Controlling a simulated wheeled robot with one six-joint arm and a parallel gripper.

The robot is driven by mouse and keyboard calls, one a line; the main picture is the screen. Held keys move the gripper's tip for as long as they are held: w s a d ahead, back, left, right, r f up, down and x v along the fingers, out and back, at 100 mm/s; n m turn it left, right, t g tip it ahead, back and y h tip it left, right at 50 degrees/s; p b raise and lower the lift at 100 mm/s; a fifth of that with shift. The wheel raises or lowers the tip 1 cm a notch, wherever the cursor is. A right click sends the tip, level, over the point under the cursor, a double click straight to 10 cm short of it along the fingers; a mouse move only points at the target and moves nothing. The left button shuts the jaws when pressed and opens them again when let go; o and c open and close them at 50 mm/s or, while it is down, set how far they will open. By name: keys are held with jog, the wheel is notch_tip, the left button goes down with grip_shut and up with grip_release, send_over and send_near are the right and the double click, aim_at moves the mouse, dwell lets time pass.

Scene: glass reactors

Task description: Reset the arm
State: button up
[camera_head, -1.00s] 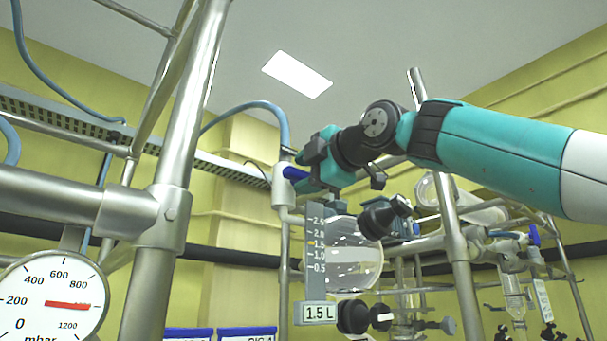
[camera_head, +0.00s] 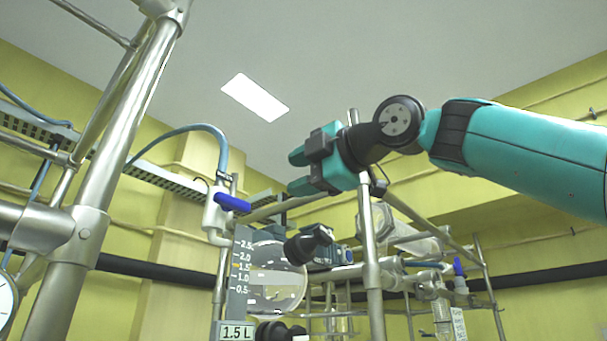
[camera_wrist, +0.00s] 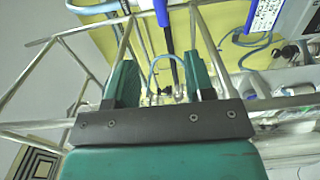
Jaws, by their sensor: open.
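My gripper (camera_head: 297,172) is raised in the upper middle of the head view, at the end of my teal arm. Its jaws point left, to the right of a white valve with a blue handle (camera_head: 233,202) and apart from it. In the wrist view my gripper (camera_wrist: 160,82) shows two teal fingers standing apart with nothing between them. A blue hose and metal rods show beyond the fingers.
Metal scaffold poles (camera_head: 105,165) stand at the left. A pole (camera_head: 367,240) rises below my arm. A glass vessel (camera_head: 277,285) with a 1.5 L scale (camera_head: 240,270) hangs below the gripper. The space above is clear to the ceiling.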

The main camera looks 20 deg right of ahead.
jog(key=shift+a, duration=0.25)
jog(key=a+f+m+g+h+b, duration=0.1)
jog(key=f+m+g+b, duration=0.15)
jog(key=f, duration=0.95)
jog(key=a+f+m+g+b, duration=0.1)
jog(key=f+m+g, duration=0.2)
jog(key=f, duration=0.9)
jog(key=a+f+m+g+h+b, duration=0.1)
jog(key=a+f+m+g+b, duration=0.15)
jog(key=f, duration=0.95)
jog(key=s+d+f+m+g+b, duration=0.1)
jog(key=s+f+m+g, duration=0.1)
jog(key=s+f, duration=0.3)
jog(key=s+f+m+g+h+b, duration=0.1)
jog(key=s+f+m+g, duration=0.2)
jog(key=f, duration=1.1)
jog(key=s+d+f+m+g+b, duration=0.1)
jog(key=s+f+m+g, duration=0.2)
jog(key=s+f, duration=0.6)
jog(key=shift+s+d+f+h, duration=0.15)
jog(key=shift+s+d+h, duration=0.1)
jog(key=shift+d+h, duration=0.05)
